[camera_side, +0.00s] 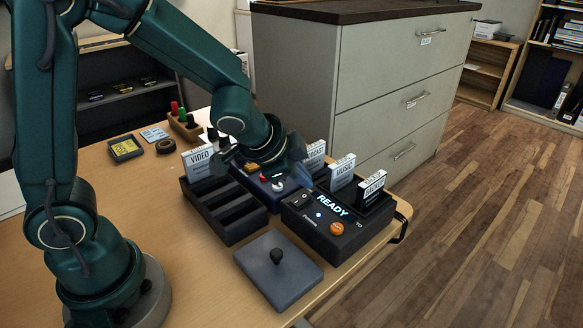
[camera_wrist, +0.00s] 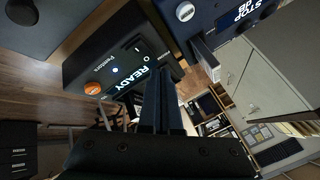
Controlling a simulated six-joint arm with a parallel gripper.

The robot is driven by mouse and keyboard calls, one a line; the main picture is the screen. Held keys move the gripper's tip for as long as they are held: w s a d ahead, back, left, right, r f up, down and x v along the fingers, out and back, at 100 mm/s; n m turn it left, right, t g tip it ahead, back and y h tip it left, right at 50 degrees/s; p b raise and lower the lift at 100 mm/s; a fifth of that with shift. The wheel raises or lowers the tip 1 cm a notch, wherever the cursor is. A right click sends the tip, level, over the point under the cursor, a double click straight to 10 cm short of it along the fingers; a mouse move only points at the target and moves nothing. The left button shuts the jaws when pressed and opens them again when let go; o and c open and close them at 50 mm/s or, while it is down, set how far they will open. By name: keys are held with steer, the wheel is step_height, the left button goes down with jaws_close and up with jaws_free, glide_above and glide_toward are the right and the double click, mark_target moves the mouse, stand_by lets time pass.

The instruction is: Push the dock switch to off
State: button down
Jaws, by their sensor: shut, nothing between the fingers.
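The dock (camera_side: 325,228) is a black box with a lit "READY" display, a small blue light and an orange button. It also shows in the wrist view (camera_wrist: 85,65). Its black rocker switch (camera_side: 299,200) sits near the display, and in the wrist view the switch (camera_wrist: 138,47) shows a white O mark beside it. I cannot tell which side of the rocker is down. My gripper (camera_side: 298,158) is above and behind the dock, over the blue box. In the wrist view its fingers (camera_wrist: 164,85) are shut and empty, overlapping the dock's edge; contact is unclear.
A blue box (camera_side: 258,188) with knobs stands behind the dock. A black slotted rack (camera_side: 232,220) with a "VIDEO" card is left. Labelled cards (camera_side: 342,172) stand behind the dock. A grey plate (camera_side: 278,275) with a black knob lies in front. The table's right edge is close.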

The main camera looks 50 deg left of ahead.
steer(key=shift+f, duration=0.45)
steer(key=shift+f, duration=0.3)
stand_by(0.4)
steer(key=shift+r, duration=0.8)
steer(key=shift+r, duration=3)
